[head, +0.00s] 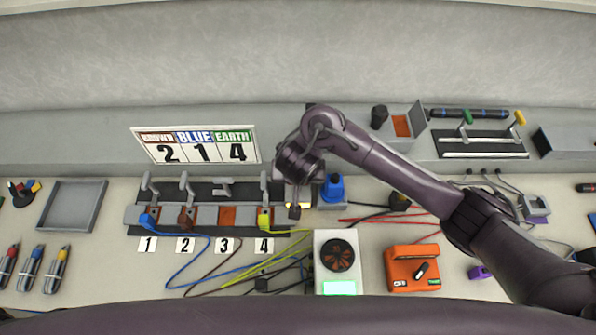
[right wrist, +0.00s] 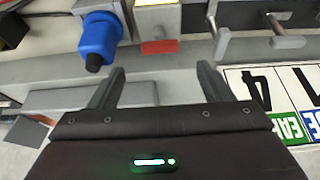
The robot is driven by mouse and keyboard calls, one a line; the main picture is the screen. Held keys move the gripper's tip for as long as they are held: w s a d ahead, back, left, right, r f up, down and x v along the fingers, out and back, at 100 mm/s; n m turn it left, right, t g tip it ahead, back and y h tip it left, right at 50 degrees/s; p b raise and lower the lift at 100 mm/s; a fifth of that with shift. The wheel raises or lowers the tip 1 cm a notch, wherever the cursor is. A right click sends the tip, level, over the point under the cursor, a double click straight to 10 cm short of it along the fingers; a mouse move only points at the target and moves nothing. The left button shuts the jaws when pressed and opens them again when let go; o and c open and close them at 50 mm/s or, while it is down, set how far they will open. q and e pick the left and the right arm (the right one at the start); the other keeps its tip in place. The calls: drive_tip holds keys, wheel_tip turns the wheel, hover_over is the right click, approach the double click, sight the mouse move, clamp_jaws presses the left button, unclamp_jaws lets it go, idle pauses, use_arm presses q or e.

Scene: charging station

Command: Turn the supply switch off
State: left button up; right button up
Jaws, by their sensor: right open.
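My right gripper (head: 294,205) reaches in from the right, over the area between switch 4 and the blue plug. In the right wrist view its two fingers (right wrist: 162,82) are apart with nothing between them. Ahead of them is a small grey box (right wrist: 158,18) with a red part (right wrist: 160,47) on its near side. This may be the supply switch; no label confirms it. In the head view the gripper mostly hides this box. A blue plug (head: 333,188) stands beside it, also in the right wrist view (right wrist: 98,38). My left gripper is not in view.
A row of lever switches (head: 184,185) numbered 1 to 4 is to the left, with coloured cables (head: 215,265) on the table. The sign (head: 197,146) reads 2 1 4. A fan unit (head: 340,257) and an orange meter (head: 413,268) are in front.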

drive_tip(key=b+x, duration=0.2)
drive_tip(key=x, duration=0.2)
drive_tip(key=shift+s+f+b, duration=0.15)
drive_tip(key=shift+s+b, duration=0.1)
drive_tip(key=shift+b, duration=0.15)
drive_tip(key=shift+w+b+x, duration=0.2)
drive_tip(key=shift+b+x, duration=0.15)
drive_tip(key=shift+x, duration=0.8)
drive_tip(key=shift+f, duration=0.15)
drive_tip(key=shift+w, duration=0.1)
drive_tip(key=shift+c, duration=2.6)
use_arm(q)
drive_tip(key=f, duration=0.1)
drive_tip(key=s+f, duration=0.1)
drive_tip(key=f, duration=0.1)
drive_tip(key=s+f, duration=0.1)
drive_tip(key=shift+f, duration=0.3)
use_arm(e)
drive_tip(key=c, duration=0.5)
